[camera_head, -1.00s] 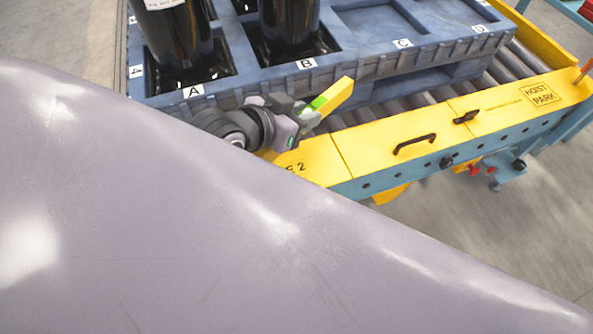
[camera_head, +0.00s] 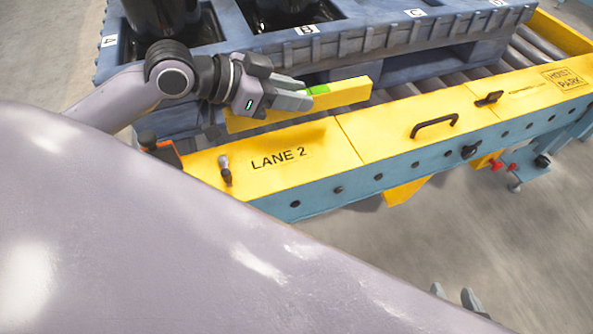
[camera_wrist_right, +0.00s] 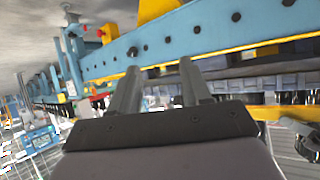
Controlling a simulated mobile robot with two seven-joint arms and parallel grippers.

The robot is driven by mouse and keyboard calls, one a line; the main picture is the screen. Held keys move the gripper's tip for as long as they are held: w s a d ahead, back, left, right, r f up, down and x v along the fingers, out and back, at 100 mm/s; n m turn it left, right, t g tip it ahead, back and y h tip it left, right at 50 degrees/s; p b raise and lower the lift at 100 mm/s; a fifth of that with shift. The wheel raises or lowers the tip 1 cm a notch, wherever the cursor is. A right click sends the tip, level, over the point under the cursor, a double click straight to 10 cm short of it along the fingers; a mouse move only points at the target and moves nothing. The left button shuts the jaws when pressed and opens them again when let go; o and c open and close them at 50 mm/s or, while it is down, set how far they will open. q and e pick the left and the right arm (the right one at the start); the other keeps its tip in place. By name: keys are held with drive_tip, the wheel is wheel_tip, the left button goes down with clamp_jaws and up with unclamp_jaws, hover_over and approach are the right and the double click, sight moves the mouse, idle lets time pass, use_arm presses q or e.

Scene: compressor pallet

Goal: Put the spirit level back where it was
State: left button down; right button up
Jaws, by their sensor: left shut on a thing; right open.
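The spirit level (camera_head: 345,94) is a yellow bar with a green vial. My left gripper (camera_head: 300,98) is shut on it in the head view. It is held above the yellow conveyor cover marked LANE 2 (camera_head: 215,172), near the blue pallet's front side. Its left end shows past the gripper. Whether it touches the cover I cannot tell. My right gripper (camera_head: 455,297) shows only its fingertips at the bottom of the head view. In the right wrist view the right gripper (camera_wrist_right: 160,85) is open and empty, facing the blue conveyor side.
The blue pallet (camera_head: 390,50) carries dark cylinders (camera_head: 165,15) and sits on rollers (camera_head: 525,60). The yellow cover has a black handle (camera_head: 435,125), a latch (camera_head: 489,98) and a small lever (camera_head: 226,170). My large arm link fills the lower left.

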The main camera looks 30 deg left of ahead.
use_arm(q)
wheel_tip(320, 180, down, 18)
drive_tip(key=b, duration=0.6)
drive_tip(key=shift+r, duration=0.2)
drive_tip(key=shift+f, duration=0.25)
use_arm(e)
drive_tip(key=a+y, duration=0.1)
drive_tip(key=w+a+y, duration=0.1)
drive_tip(key=a, duration=0.3)
drive_tip(key=shift+w+f+m+t+y, duration=0.3)
drive_tip(key=shift+w+f+y, duration=0.05)
drive_tip(key=shift+w+y, duration=0.05)
use_arm(q)
drive_tip(key=c, duration=0.8)
unclamp_jaws()
drive_tip(key=shift+f, duration=0.15)
drive_tip(key=shift+c, duration=0.2)
